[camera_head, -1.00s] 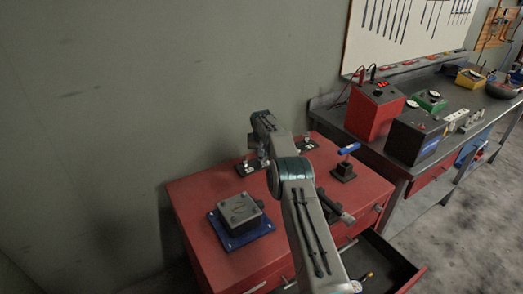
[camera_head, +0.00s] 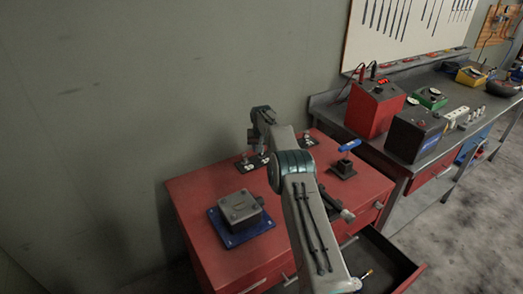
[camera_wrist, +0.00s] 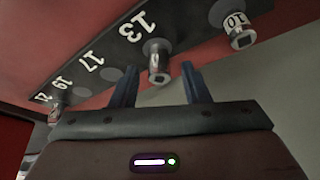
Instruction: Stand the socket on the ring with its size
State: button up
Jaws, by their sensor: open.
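In the wrist view, a dark board (camera_wrist: 103,52) has a row of grey rings with white numbers, among them 13, 17, 19 and 21. A short metal socket (camera_wrist: 159,62) stands at the ring beside 13, between the fingers of my open gripper (camera_wrist: 158,72); I cannot read a size on it. Another socket (camera_wrist: 239,30), marked 10, stands at the right. A third socket (camera_wrist: 55,112) stands near 21 at the far left. The rings at 17 and 19 look bare. In the head view, my arm hides the gripper and the middle of the board (camera_head: 243,169).
A red cabinet (camera_head: 187,190) carries the board, a grey box on a blue plate (camera_head: 240,213) and a dark block with a blue-handled tool (camera_head: 345,165). Its front drawer (camera_head: 385,262) is open. A workbench with a red box (camera_head: 374,110) stands at the right.

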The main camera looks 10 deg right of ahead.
jog(key=s+r+b, duration=0.1)
jog(key=s+r, duration=0.6)
jog(key=r, duration=0.3)
jog(key=s+r+b, duration=0.2)
jog(key=s+r, duration=0.6)
jog(key=r, duration=0.2)
jog(key=s+r, duration=0.4)
jog(key=s, duration=0.9)
jog(key=s+f, duration=0.3)
jog(key=s, duration=1.1)
jog(key=s+f+n, duration=0.1)
jog(key=s+f, duration=0.2)
jog(key=s, duration=1.2)
jog(key=shift+g+y, duration=0.3)
